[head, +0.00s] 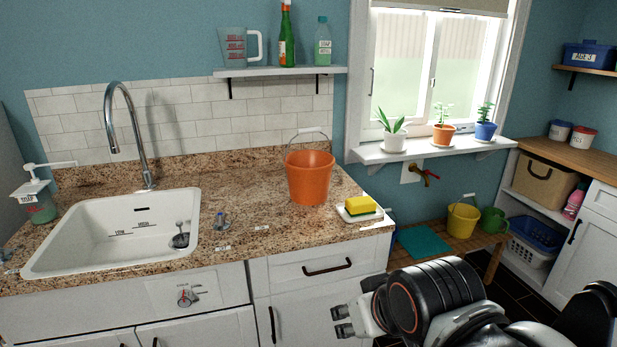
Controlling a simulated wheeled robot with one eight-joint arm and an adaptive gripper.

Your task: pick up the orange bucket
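The orange bucket (310,180) stands upright on the speckled granite counter (255,205), right of the sink. Its thin wire handle with a pale grip (312,130) is raised above the rim. My gripper (340,321) is at the lower middle, in front of the cabinet drawers and below the counter top. It is well apart from the bucket, nearer to me and lower in the picture. Its two dark fingertips show with a gap between them, and nothing is seen between them.
A yellow sponge (361,204) on a white dish (349,216) sits right of the bucket at the counter edge. The white sink (75,255) with a tall faucet (128,120) is at left. A shelf (280,71) hangs above. Small items lie on the counter front.

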